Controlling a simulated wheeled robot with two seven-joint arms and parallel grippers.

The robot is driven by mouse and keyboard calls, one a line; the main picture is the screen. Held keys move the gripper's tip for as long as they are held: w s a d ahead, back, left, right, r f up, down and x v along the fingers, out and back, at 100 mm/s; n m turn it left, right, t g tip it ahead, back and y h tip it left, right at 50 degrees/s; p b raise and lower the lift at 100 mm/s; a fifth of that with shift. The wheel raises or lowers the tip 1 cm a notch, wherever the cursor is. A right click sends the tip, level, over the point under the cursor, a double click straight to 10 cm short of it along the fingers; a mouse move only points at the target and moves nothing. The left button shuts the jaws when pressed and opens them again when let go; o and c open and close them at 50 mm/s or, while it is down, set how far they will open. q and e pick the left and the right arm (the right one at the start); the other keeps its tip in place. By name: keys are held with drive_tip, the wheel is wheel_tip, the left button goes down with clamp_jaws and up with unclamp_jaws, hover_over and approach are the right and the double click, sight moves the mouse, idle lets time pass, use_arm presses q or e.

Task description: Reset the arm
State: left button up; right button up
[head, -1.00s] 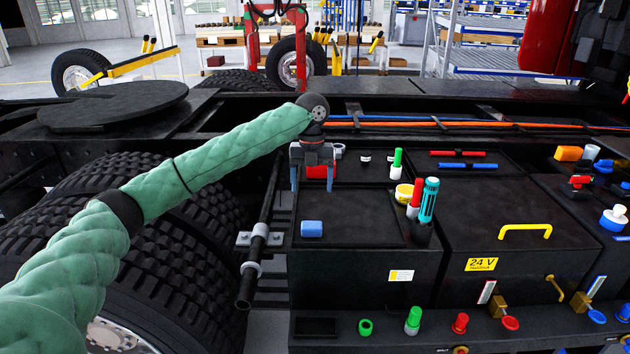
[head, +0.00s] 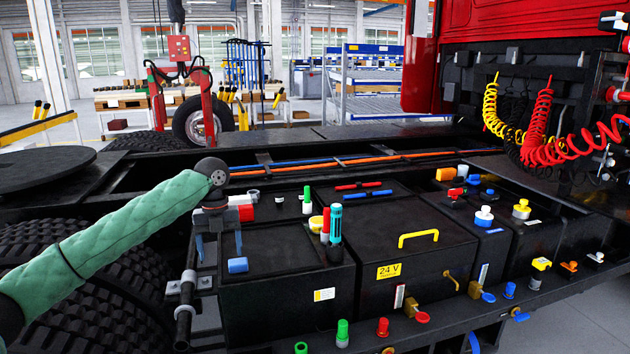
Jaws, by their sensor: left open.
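My left arm, in a green padded sleeve, comes in from the left in the head view. My left gripper (head: 219,250) points down over the left edge of the black box (head: 290,288) on the truck frame. Its two fingers are apart, and I see nothing between them. My right gripper is out of view.
Green, red and teal capped parts (head: 335,224) stand on the box. A yellow handle (head: 418,236) is on the 24 V box to the right. Coiled red hoses (head: 540,125) hang at the right. Large tyres (head: 85,262) lie below my left arm.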

use_arm(q)
drive_tip(key=s+d+f+n+t+h, duration=0.1)
drive_tip(key=s+d+f+n, duration=0.4)
drive_tip(key=f, duration=0.9)
drive_tip(key=s+d+f+n+h, duration=0.1)
drive_tip(key=s+d+f+n, duration=0.35)
drive_tip(key=f, duration=1.05)
drive_tip(key=s+d+f+n+t+h, duration=0.1)
drive_tip(key=s+d+f+n, duration=0.45)
drive_tip(key=f, duration=0.85)
drive_tip(key=s+a+f+n+t, duration=0.1)
drive_tip(key=s+a+f+n, duration=0.1)
drive_tip(key=s+f+n, duration=0.95)
drive_tip(key=s+a+f+n+y, duration=0.1)
drive_tip(key=s+a+f+n, duration=0.1)
drive_tip(key=s+f, duration=0.5)
drive_tip(key=s+a+f+n+y, duration=0.1)
drive_tip(key=s+a+f, duration=0.3)
drive_tip(key=s, duration=1.5)
wheel_tip(320, 180, down, 4)
drive_tip(key=shift+s+r+n+y, duration=0.15)
drive_tip(key=shift+n+y, duration=0.25)
drive_tip(key=shift+n, duration=0.25)
